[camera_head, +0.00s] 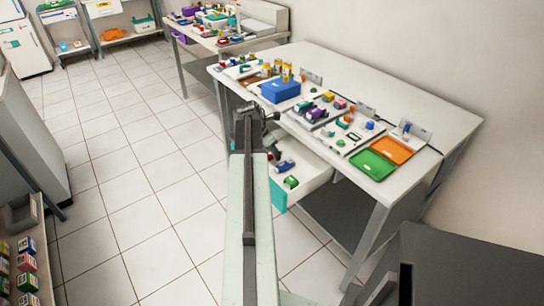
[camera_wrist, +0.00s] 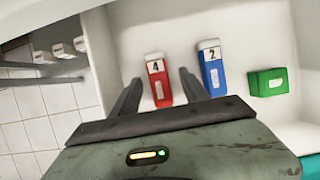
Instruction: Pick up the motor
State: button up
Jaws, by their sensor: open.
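I cannot pick out anything that is clearly a motor. In the wrist view, a red block labelled 4 (camera_wrist: 159,84), a blue block labelled 2 (camera_wrist: 213,70) and a green block with a white label (camera_wrist: 268,83) lie apart on a white surface. My gripper (camera_wrist: 160,80) is open. The red block appears between its fingers and the blue block just right of the right finger; nothing is visibly held. In the head view, a blue piece (camera_head: 285,166) and a green piece (camera_head: 291,182) lie in the open drawer (camera_head: 312,182), right of my arm.
A white workbench (camera_head: 410,97) holds a blue box (camera_head: 280,90), a green tray (camera_head: 373,165), an orange tray (camera_head: 391,149) and many small parts. A shelf of small boxes (camera_head: 27,262) stands at lower left. The tiled floor (camera_head: 120,150) left of my arm is clear.

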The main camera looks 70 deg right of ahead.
jog(key=shift+f, duration=0.25)
grip_shut()
dwell(0.3)
